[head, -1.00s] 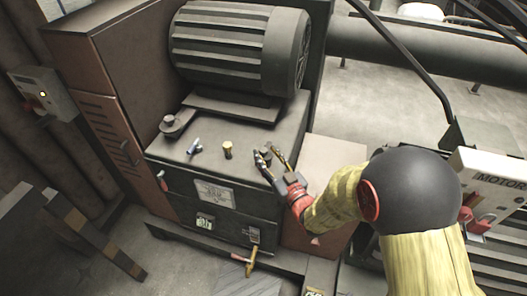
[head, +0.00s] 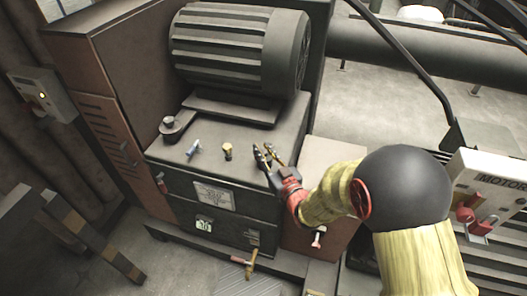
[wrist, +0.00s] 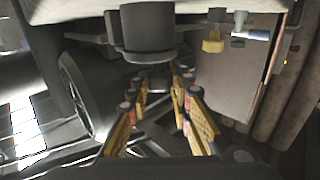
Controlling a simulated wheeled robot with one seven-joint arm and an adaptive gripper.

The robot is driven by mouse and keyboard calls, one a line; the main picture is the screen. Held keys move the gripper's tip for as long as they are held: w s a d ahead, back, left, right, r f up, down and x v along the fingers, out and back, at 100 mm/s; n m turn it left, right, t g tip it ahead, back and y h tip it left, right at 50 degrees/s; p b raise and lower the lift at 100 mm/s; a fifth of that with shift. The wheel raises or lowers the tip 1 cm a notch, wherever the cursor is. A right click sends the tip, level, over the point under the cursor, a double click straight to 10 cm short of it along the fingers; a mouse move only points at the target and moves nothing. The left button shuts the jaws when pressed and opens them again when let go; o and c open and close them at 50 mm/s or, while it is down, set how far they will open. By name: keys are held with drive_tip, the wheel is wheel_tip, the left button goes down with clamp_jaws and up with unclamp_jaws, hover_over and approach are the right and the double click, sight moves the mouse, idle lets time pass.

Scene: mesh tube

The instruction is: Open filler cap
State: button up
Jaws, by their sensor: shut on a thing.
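My gripper (head: 265,150) reaches in from the right over the machine's flat top, its yellow-and-dark fingers around a small dark piece that I take for the filler cap. In the wrist view my gripper (wrist: 160,80) has its fingertips on either side of this grey-dark filler cap (wrist: 155,78), close to a dark cylinder (wrist: 147,38), which I take for the filler neck. The fingers hide most of the cap in the head view. Whether cap and neck still touch is unclear.
Left of my gripper stand a brass plug (head: 227,152), a blue-white lever (head: 194,147) and a round dark fitting (head: 172,126). A ribbed motor (head: 240,48) rises behind. A box marked MOTOR (head: 490,185) with red padlocks is at the right.

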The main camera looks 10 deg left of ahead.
clamp_jaws()
drive_tip(key=shift+r, duration=0.15)
idle(0.4)
